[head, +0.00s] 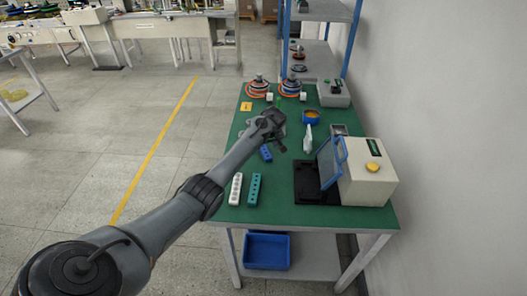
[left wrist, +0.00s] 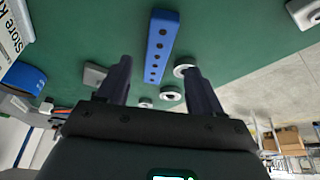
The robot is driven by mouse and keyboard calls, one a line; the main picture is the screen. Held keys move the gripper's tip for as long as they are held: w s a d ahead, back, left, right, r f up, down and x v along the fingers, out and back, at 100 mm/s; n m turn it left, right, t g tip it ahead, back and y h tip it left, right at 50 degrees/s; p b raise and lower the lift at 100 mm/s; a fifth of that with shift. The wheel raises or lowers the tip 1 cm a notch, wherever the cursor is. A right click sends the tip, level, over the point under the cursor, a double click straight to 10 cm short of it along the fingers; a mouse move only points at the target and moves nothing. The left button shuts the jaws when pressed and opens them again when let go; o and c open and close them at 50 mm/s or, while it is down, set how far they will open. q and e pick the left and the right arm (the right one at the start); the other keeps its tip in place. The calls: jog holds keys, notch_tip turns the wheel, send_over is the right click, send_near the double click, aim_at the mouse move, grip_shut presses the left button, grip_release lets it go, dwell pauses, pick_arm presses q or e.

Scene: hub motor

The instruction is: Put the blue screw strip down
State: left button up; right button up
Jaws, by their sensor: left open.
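The blue screw strip (head: 266,153) lies on the green table (head: 285,210), just on the near side of my left gripper (head: 272,127). In the left wrist view the blue screw strip (left wrist: 161,42) shows a row of dark holes, and its near end lies between the spread fingers of my left gripper (left wrist: 157,66). The fingers are open, with a gap on each side of the strip. In the head view the hand and arm hide part of the table around it. My right gripper is not in view.
A white strip (head: 236,188) and a teal strip (head: 255,188) lie at the near left. A white machine (head: 366,180) with a blue-framed lid stands at right. A white bottle (head: 308,139), blue bowl (head: 311,118) and two wound hubs (head: 291,89) stand farther back. The front middle is clear.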

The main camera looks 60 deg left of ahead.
aim_at(265, 150)
pick_arm(q)
jog(key=shift+w+a+f, duration=0.1)
jog(key=shift+a+f, duration=0.05)
jog(key=shift+f, duration=0.25)
jog(key=shift+b+x, duration=1.6)
jog(key=shift+x, duration=0.95)
jog(key=shift+w+a, duration=0.15)
grip_shut()
jog(key=shift+r, duration=0.1)
jog(key=shift+r, duration=0.1)
